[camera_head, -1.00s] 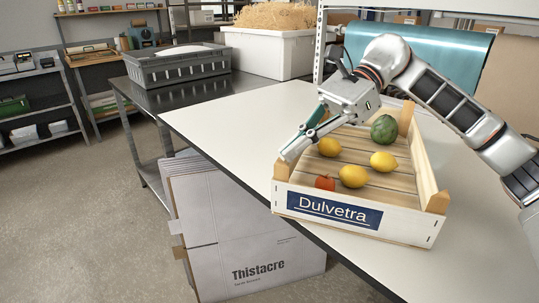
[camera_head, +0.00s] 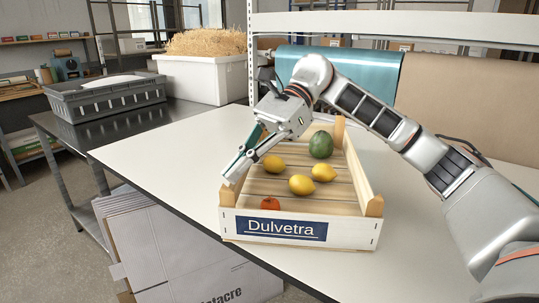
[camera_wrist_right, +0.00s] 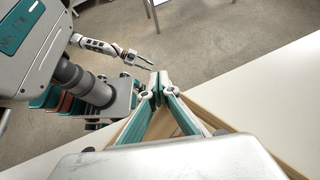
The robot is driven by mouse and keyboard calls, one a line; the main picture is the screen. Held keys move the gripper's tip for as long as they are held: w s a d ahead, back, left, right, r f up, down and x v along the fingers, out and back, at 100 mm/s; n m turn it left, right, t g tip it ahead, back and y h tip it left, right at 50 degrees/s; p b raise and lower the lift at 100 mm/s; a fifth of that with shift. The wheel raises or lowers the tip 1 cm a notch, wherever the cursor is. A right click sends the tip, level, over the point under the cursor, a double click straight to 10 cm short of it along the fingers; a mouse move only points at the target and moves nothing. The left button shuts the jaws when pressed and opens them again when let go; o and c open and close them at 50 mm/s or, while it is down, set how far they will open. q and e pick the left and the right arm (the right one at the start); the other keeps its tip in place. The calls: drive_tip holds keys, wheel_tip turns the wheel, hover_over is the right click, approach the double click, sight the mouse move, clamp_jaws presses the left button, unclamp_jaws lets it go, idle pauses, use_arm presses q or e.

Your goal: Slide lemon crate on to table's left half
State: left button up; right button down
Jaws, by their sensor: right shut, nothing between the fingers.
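The lemon crate (camera_head: 352,232) is a shallow wooden box with white sides and a blue "Dulvetra" label. It stands on the white table (camera_head: 160,150), its front left corner close to the table's front edge. Inside lie yellow lemons (camera_head: 301,185), a green fruit (camera_head: 321,145) and a red fruit (camera_head: 270,204). My right gripper (camera_head: 229,180) is shut and empty at the crate's left side, near the front left corner post; I cannot tell whether it touches. In the wrist view its fingertips (camera_wrist_right: 160,82) meet beside the crate's wood. My left gripper (camera_wrist_right: 147,58) is open and empty over the floor.
A grey basket (camera_head: 108,102) and a white tub of straw (camera_head: 200,80) stand on a dark metal table at the back left. Flattened cardboard (camera_head: 190,270) leans below the table's front edge. The white tabletop left of the crate is clear.

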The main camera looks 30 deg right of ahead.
drive_tip(key=w+d, duration=0.1)
drive_tip(key=d, duration=1.1)
drive_tip(key=shift+w+b, duration=0.3)
drive_tip(key=shift+w, duration=0.1)
drive_tip(key=shift+s, duration=0.1)
